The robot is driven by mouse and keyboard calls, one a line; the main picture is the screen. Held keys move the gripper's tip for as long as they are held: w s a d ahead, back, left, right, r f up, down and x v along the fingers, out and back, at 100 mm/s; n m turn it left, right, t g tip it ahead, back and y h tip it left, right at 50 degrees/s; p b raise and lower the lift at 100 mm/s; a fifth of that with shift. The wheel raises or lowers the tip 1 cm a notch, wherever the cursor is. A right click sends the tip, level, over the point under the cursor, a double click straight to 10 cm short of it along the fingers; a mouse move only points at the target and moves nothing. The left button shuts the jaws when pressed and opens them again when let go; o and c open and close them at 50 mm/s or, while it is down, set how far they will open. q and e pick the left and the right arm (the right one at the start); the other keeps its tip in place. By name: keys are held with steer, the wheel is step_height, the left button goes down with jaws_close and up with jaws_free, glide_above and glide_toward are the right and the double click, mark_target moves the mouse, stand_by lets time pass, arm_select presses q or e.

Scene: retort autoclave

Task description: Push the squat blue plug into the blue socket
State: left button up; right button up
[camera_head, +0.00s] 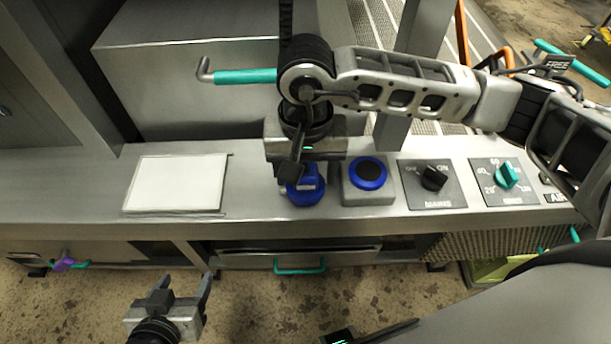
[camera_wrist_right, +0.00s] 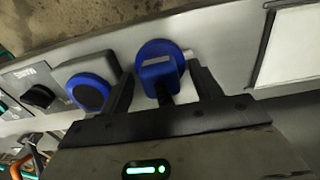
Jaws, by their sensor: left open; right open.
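The squat blue plug (camera_head: 305,190) rests on the grey counter just left of the blue socket. It also shows in the right wrist view (camera_wrist_right: 159,68), between the fingers. The blue socket (camera_head: 368,174) is a round blue ring with a dark centre on a grey box; it shows in the right wrist view too (camera_wrist_right: 89,92). My right gripper (camera_head: 300,178) is open and points down over the plug, its fingers (camera_wrist_right: 165,88) on either side of it. Whether they touch it I cannot tell. My left gripper (camera_head: 186,290) is open and empty, low in front of the counter.
A white panel (camera_head: 176,183) lies on the counter to the left. Right of the socket are a black mains knob (camera_head: 434,178) and a teal dial (camera_head: 507,175). A teal-handled lever (camera_head: 245,76) sticks out behind. A drawer with a teal handle (camera_head: 300,266) is below.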

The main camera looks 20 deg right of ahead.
steer(key=shift+f, duration=0.25)
steer(key=c, duration=1)
steer(key=shift+r, duration=0.2)
